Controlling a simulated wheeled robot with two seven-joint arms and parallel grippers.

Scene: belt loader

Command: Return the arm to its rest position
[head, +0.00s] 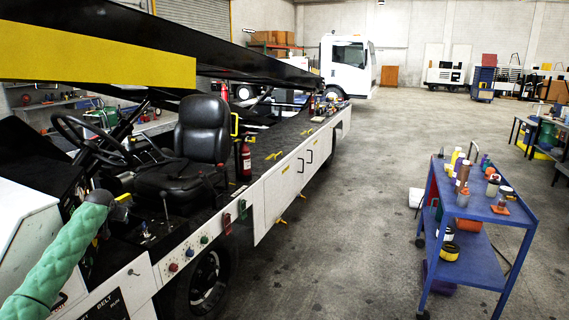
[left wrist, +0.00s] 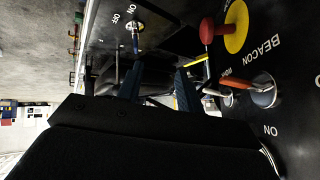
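My left arm, in a green padded sleeve, comes in from the lower left of the head view. Its wrist end (head: 118,200) is over the driver's area of the belt loader (head: 285,178), near the steering wheel (head: 88,138) and the black seat (head: 200,145). The fingers are too small to read there. In the left wrist view, the two dark blue fingers of my left gripper (left wrist: 158,82) stand apart with nothing seen held between them. A control panel shows beyond and beside them, upside down. My right gripper is in neither view.
A yellow-and-black boom (head: 95,55) passes overhead. A blue cart (head: 485,205) stands right; the floor between is clear.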

